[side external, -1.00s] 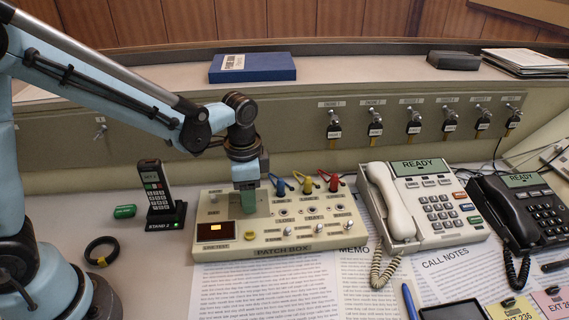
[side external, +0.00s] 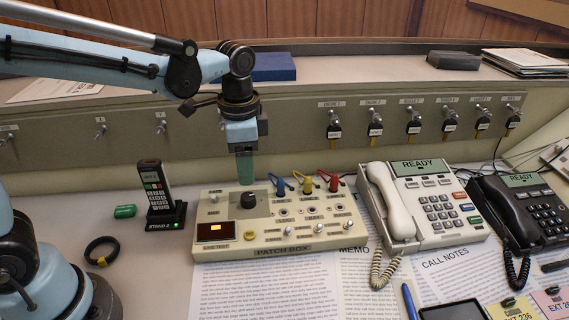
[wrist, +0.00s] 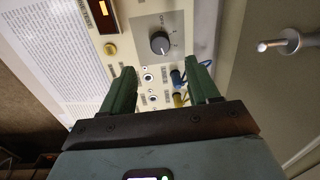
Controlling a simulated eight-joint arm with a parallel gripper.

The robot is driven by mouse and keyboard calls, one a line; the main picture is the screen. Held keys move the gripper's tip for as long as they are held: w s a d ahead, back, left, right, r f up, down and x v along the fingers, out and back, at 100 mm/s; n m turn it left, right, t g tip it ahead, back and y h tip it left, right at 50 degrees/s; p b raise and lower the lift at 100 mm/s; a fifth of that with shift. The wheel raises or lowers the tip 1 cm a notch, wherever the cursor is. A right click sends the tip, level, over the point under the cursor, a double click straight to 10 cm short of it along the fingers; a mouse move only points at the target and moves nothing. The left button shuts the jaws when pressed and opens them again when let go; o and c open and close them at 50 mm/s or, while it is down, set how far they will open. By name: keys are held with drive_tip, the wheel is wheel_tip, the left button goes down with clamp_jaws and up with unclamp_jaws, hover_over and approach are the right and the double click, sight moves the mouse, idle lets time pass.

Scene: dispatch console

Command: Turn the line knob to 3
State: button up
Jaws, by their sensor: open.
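The line knob is a round black knob (side external: 248,201) on a grey plate at the upper left of the cream patch box (side external: 215,240).
Blue (side external: 281,189), yellow (side external: 307,186) and red (side external: 333,183) plugs stand right of the knob. A lit display (side external: 216,229) and yellow button (side external: 249,235) are in front. A cordless phone (side external: 156,190) stands left, a white desk phone (side external: 425,205) right. The key panel (side external: 290,135) rises behind.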

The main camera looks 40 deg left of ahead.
drive_tip(key=shift+s+r, duration=0.1)
drive_tip(key=shift+r, duration=1.7)
drive_tip(key=s+a+f+n+t, duration=0.2)
drive_tip(key=s+a+n+t, duration=0.3)
drive_tip(key=s+n, duration=0.3)
drive_tip(key=shift+a+t, duration=0.3)
drive_tip(key=shift+t, duration=0.6)
